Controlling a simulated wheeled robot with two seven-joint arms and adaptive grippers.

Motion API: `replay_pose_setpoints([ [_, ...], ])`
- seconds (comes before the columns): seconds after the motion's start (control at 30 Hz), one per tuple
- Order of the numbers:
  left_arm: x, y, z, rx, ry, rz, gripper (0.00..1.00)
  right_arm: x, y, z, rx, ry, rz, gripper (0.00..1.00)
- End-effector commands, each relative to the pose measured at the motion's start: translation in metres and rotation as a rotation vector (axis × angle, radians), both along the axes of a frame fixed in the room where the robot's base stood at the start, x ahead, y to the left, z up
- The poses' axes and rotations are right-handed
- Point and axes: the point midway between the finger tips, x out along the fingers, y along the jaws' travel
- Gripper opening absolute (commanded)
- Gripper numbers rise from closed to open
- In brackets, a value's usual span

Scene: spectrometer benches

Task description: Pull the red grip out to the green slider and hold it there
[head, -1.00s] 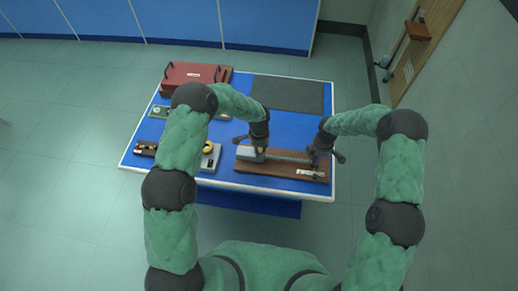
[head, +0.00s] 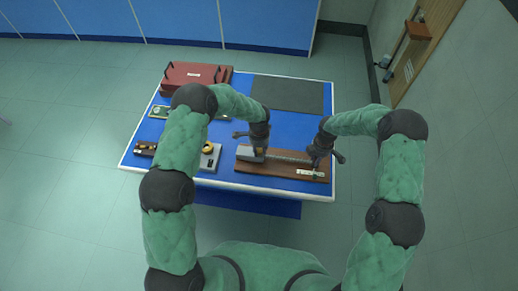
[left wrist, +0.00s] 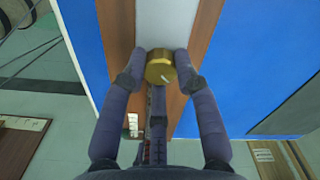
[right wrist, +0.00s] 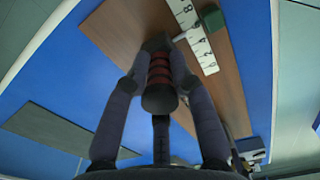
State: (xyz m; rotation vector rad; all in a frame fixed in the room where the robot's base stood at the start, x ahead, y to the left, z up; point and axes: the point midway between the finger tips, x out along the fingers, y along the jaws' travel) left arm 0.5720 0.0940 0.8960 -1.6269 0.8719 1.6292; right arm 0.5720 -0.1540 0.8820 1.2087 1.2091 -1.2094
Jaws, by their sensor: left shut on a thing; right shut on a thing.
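My left gripper (head: 258,149) is over the left end of a brown wooden board (head: 270,167). In the left wrist view its fingers are shut on a brass knob (left wrist: 160,67) with a light mark, on a grey block (left wrist: 165,22). My right gripper (head: 316,161) is at the board's right part. In the right wrist view its fingers are shut around the ribbed red grip (right wrist: 160,72), which has dark ends. The green slider (right wrist: 212,18) sits at the side of a white numbered scale (right wrist: 192,36), a short way from the grip.
The board lies near the front edge of a blue table (head: 225,130). A red case (head: 195,75) stands at the back left. A dark mat (head: 287,94) lies at the back right. Small instruments (head: 210,157) are left of the board.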

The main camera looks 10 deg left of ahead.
Motion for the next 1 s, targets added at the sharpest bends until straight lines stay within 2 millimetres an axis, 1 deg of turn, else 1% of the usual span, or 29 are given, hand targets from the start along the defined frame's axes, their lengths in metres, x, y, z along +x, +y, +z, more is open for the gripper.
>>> replay_pose_setpoints([
  [0.03,0.004,0.000,0.002,-0.002,-0.009,0.001,0.00,0.001,-0.001,0.001,-0.001,-0.001,-0.001,0.00],
  [0.07,0.004,0.000,0.002,-0.002,-0.010,0.001,0.39,0.001,-0.001,0.001,-0.001,-0.001,-0.001,0.00],
  [0.1,0.004,0.000,0.002,-0.002,-0.009,0.001,0.50,0.001,-0.001,0.001,-0.001,-0.001,-0.001,0.00],
  [0.13,0.003,0.000,0.002,-0.002,-0.009,0.001,0.54,0.001,-0.001,0.001,-0.001,-0.001,-0.001,0.00],
  [0.43,0.001,0.000,0.001,-0.001,-0.004,0.001,0.54,0.001,-0.001,0.001,-0.001,-0.002,-0.001,0.00],
  [0.57,0.002,0.000,0.007,-0.001,-0.004,0.001,0.54,0.001,-0.001,0.001,-0.001,-0.002,-0.001,0.00],
  [0.67,0.002,0.000,0.020,-0.001,-0.007,0.001,0.54,0.001,-0.001,0.001,-0.001,-0.002,-0.001,0.00],
  [1.0,0.003,0.000,0.086,-0.002,-0.008,0.000,0.54,0.001,-0.001,0.001,-0.001,-0.003,-0.001,0.00],
])
